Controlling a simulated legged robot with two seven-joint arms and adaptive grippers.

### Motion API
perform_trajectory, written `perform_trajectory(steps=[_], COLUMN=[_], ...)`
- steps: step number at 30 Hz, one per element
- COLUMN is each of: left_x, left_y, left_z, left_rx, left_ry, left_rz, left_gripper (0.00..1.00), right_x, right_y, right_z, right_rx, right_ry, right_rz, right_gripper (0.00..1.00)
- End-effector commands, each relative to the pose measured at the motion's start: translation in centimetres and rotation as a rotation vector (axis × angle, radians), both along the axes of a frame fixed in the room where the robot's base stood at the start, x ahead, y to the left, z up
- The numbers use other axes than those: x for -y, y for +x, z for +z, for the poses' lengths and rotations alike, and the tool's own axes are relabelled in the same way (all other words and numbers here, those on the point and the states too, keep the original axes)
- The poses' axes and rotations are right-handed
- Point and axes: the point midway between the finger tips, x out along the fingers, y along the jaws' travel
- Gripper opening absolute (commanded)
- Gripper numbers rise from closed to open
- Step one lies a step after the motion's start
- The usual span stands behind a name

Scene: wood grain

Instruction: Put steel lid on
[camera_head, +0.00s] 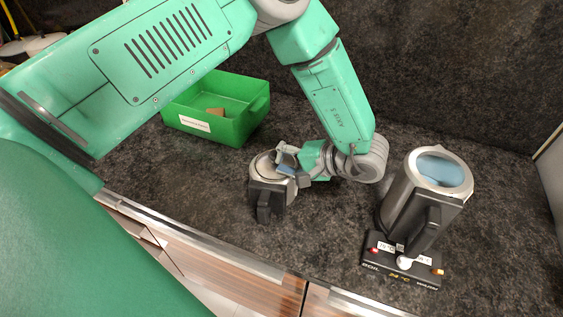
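The steel lid (262,168) is a round pale metal piece with a dark block and a black handle-like part (267,203) on its near side. It is on the dark counter left of the kettle. My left gripper (286,164) is at the lid's right edge, its fingers overlapping the lid in the picture. Whether they are closed on it cannot be made out. The steel kettle (402,196) stands upright at the right with its top open, and bluish water (440,170) shows inside. My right gripper is not in view.
The kettle stands on a black base (400,268) with small knobs and labels near the counter's front edge. A green bin (240,122) with a small brown block (215,112) is at the back left. The dark stone counter (330,225) is clear between lid and kettle.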

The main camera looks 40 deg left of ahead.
Motion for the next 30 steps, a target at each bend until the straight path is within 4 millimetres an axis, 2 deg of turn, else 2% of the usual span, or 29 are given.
perform_trajectory(steps=[16,21,24,30], left_x=[0.25,0.22,0.12,0.22], left_y=[-0.04,0.01,-0.1,-0.17], left_z=[-0.47,-0.04,0.38,0.31], left_rx=[-0.004,-0.002,-0.003,0.002], left_ry=[-0.011,-0.01,-0.101,-0.368], left_rz=[-0.003,-0.004,-0.024,-0.094], left_gripper=[0.35,0.35,0.35,0.35], right_x=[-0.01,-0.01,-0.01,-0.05], right_y=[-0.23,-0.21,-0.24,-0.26], right_z=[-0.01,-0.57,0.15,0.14], right_rx=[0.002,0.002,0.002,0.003], right_ry=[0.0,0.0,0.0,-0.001], right_rz=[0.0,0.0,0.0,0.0], right_gripper=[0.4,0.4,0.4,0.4])
